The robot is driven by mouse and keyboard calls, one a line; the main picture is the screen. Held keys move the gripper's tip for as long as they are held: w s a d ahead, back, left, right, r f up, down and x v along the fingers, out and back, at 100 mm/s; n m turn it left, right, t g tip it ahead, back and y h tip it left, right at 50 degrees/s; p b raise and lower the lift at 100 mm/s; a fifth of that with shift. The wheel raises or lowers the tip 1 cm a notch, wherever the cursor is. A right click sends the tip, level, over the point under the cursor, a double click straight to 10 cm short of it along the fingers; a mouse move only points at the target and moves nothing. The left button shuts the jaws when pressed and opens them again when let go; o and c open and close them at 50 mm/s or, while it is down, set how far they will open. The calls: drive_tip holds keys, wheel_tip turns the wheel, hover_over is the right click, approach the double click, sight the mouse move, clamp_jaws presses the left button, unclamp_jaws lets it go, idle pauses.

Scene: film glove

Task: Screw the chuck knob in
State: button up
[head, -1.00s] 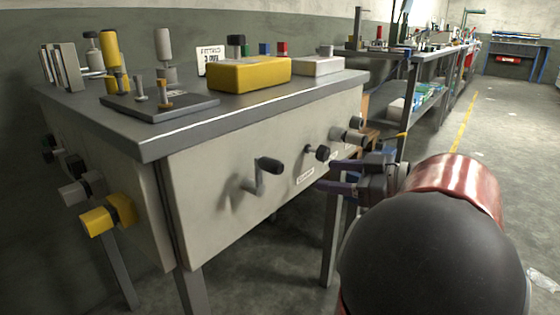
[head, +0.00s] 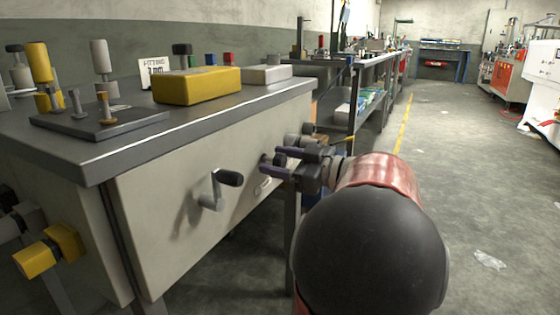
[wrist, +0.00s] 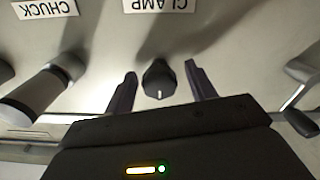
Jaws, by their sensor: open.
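My gripper (head: 273,158) is open at the cabinet's front panel. In the wrist view its two fingers (wrist: 158,88) stand on either side of a small dark knob (wrist: 158,78) with a white mark, with a gap on each side. The label in line with this knob reads CLAMP (wrist: 158,5), upside down. A CHUCK label (wrist: 45,8) is at upper left, and a grey cylindrical knob (wrist: 42,92) sticks out near it, outside the fingers. In the head view that grey knob (head: 292,140) shows just beyond my gripper, partly hidden.
A crank handle (head: 222,182) sticks out of the panel left of my gripper; it also shows in the wrist view (wrist: 300,120). A yellow block (head: 197,86) and fittings stand on the cabinet top (head: 200,115). Yellow knobs (head: 48,250) project at left.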

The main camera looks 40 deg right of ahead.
drive_tip(key=c, duration=1)
drive_tip(key=shift+o, duration=0.2)
drive_tip(key=shift+m+b, duration=0.3)
